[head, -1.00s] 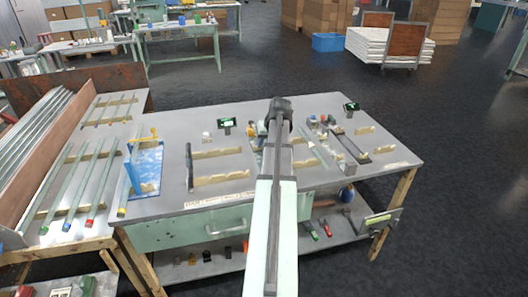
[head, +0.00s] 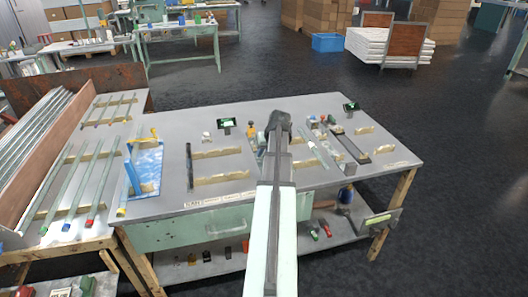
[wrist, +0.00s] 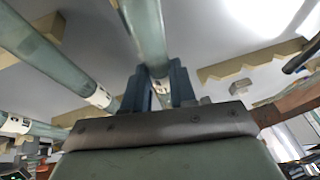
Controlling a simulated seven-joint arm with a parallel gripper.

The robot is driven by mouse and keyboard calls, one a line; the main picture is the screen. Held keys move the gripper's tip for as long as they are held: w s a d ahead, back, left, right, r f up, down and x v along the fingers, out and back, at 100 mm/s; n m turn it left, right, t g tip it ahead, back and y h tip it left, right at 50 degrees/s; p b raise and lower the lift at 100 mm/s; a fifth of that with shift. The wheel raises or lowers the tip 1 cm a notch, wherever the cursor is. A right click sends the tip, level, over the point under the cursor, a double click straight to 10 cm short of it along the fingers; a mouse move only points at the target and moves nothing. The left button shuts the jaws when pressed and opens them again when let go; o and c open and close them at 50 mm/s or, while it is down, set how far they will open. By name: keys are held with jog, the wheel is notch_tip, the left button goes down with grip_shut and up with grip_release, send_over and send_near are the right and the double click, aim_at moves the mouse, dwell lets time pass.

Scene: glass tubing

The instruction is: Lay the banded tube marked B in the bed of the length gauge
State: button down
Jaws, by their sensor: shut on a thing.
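In the wrist view my gripper (wrist: 160,88) has its two blue fingers closed around a pale green glass tube (wrist: 145,28). A white band with dark marks shows between the fingers; I cannot read its letter. Two other banded tubes lie to the left in that view, one large (wrist: 62,62) and one lower (wrist: 40,128). In the head view my arm hides the gripper and the held tube.
Left of the bench, several coloured-end tubes (head: 75,180) lie on wooden rests. A blue stand (head: 133,178) is on the bench's left end. Another display (head: 351,107) and a dark-railed fixture (head: 350,146) are on the right. Bare grey bench top (head: 165,205) shows at front left.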

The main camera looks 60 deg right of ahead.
jog(key=shift+f, duration=0.3)
jog(key=c, duration=0.9)
grip_release()
jog(key=shift+r, duration=0.7)
jog(key=v, duration=1.2)
jog(key=shift+f, duration=0.1)
